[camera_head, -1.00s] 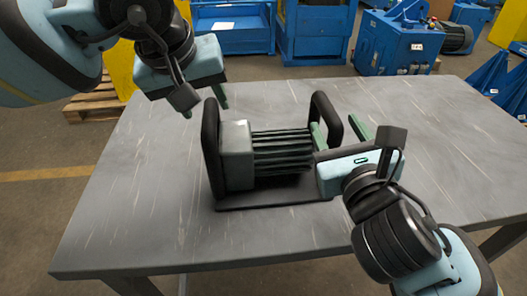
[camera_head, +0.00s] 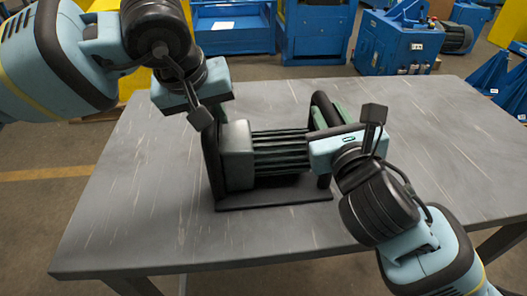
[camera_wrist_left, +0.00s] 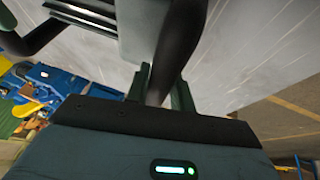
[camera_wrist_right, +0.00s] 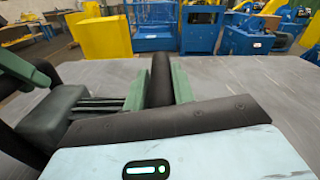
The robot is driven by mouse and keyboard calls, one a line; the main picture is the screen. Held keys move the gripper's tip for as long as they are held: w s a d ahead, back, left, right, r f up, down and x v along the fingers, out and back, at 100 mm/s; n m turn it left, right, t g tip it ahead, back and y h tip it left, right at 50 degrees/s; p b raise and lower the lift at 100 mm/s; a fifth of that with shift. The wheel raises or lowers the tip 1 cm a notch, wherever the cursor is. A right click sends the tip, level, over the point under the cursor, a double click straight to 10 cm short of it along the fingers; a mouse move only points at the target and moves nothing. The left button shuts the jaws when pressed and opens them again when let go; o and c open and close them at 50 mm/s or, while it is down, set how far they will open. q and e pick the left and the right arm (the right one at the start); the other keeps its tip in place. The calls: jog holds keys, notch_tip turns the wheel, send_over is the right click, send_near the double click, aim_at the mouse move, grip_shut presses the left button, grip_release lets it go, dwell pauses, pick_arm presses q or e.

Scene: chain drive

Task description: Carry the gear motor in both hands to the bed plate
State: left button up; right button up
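The gear motor (camera_head: 280,150) stands on the grey table, with a grey gearbox block, a dark finned body, a black base and an upright black handle at each end. My left gripper (camera_wrist_left: 161,90) is at the left handle (camera_wrist_left: 178,40), its green fingers on either side of the bar. My right gripper (camera_wrist_right: 160,88) has its green fingers on either side of the right handle (camera_wrist_right: 161,72). Both grippers look open, with narrow gaps beside the bars. In the head view the left fingertips are mostly hidden. I cannot pick out the bed plate.
The grey table (camera_head: 440,140) is clear around the motor, with free room to the right and in front. Blue machines (camera_head: 400,45), a blue bin (camera_head: 232,28) and yellow panels stand on the floor behind it.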

pick_arm(q)
grip_shut()
pick_arm(e)
jog(key=shift+c, duration=1.2)
grip_shut()
pick_arm(q)
jog(key=shift+a, duration=0.15)
pick_arm(e)
jog(key=shift+d, duration=0.1)
